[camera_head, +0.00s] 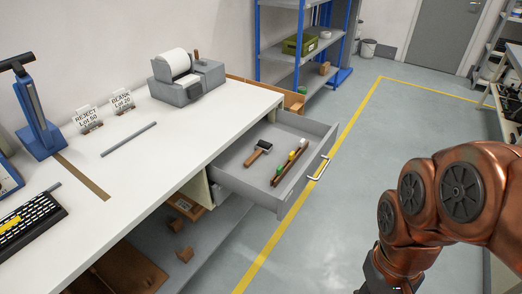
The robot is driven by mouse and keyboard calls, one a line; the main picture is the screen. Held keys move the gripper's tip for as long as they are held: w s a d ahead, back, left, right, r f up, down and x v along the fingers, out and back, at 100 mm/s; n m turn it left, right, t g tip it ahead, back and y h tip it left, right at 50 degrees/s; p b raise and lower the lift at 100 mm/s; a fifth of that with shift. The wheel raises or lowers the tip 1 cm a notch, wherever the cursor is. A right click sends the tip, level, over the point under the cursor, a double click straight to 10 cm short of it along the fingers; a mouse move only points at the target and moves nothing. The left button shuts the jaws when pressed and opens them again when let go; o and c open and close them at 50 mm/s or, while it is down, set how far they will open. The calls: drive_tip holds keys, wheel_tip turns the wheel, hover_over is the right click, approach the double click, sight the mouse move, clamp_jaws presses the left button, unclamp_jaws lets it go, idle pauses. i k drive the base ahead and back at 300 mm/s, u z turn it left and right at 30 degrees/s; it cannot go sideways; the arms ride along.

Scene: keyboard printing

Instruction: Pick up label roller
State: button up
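The label roller (264,145), with a dark roller head and a short wooden handle, lies in the open grey drawer (237,180) under the white worktop. It lies left of the pens or tools in the drawer, apart from them. My copper-coloured arm is at the right of the view, outside the drawer. Only a dark part of my gripper (377,279) shows at the bottom edge, to the right of and well away from the drawer. Its fingertips are cut off by the frame, so I cannot see whether it is open or shut.
A wooden strip with several coloured items (289,161) lies in the drawer near its handle (319,168). The worktop (170,165) holds a grey printer (187,78), label signs, a blue press and a keyboard (28,222). The floor right of the drawer is clear.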

sight(257, 153)
drive_tip(key=u, duration=0.55)
drive_tip(key=i, duration=0.5)
drive_tip(key=u, duration=0.7)
drive_tip(key=i, duration=0.85)
drive_tip(key=z, duration=0.3)
